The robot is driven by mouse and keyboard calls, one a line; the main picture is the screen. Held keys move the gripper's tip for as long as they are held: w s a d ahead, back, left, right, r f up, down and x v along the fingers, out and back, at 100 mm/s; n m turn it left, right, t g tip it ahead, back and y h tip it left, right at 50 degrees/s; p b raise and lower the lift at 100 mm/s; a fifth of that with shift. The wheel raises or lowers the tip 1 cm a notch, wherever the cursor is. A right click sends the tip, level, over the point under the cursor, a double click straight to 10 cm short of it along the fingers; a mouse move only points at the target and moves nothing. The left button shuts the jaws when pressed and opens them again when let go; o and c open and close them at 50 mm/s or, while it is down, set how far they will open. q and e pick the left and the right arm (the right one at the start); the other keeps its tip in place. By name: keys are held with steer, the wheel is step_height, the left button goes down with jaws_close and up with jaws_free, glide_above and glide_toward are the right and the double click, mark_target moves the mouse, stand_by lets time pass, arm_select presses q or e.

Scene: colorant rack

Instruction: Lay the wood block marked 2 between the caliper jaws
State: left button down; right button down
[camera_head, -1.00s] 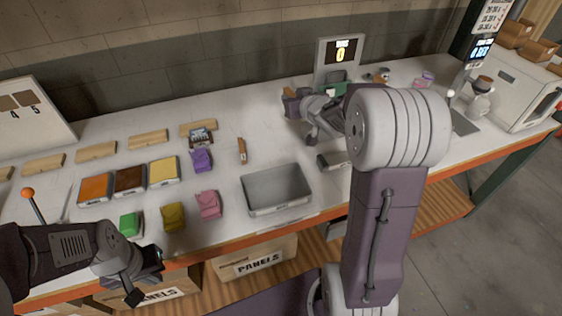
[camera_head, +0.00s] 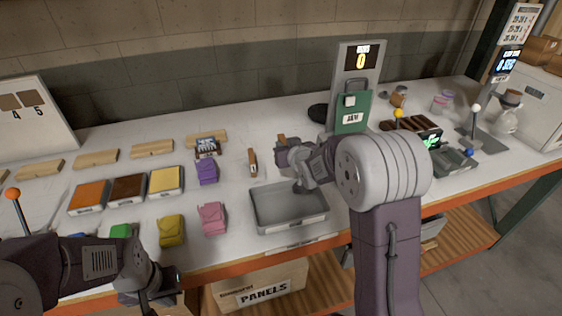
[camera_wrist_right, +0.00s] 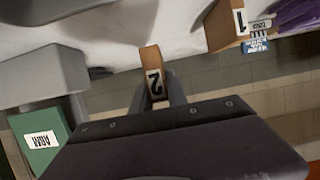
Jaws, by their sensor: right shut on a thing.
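My right gripper (camera_head: 282,148) is shut on the wood block marked 2. The block's brown top (camera_head: 282,139) shows in the head view, above the worktop behind the grey tray. In the right wrist view the block (camera_wrist_right: 153,75) stands between the fingers with its white 2 label in view. My left gripper (camera_head: 157,290) hangs low at the front left, away from the blocks; its fingertips are unclear. A dark device with a green lit readout (camera_head: 431,139) at the right may be the caliper; its jaws cannot be made out, partly behind my right arm.
The wood block marked 1 (camera_wrist_right: 228,25) stands on the worktop (camera_head: 252,162), left of the held block. The grey tray (camera_head: 290,228) is in front. A display post (camera_head: 360,62) with a green ARM panel (camera_head: 352,108) stands behind. Coloured panels and pouches fill the left.

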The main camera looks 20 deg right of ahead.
steer(key=shift+w+a+f, duration=0.3)
steer(key=shift+w+a, duration=0.1)
steer(key=shift+a, duration=0.05)
step_height(320, 180, down, 4)
steer(key=shift+s+r+b, duration=0.1)
steer(key=shift+r+b, duration=0.15)
steer(key=shift+b, duration=0.05)
steer(key=shift+f, duration=0.3)
steer(key=shift+f, duration=0.15)
steer(key=c, duration=1.3)
jaws_free()
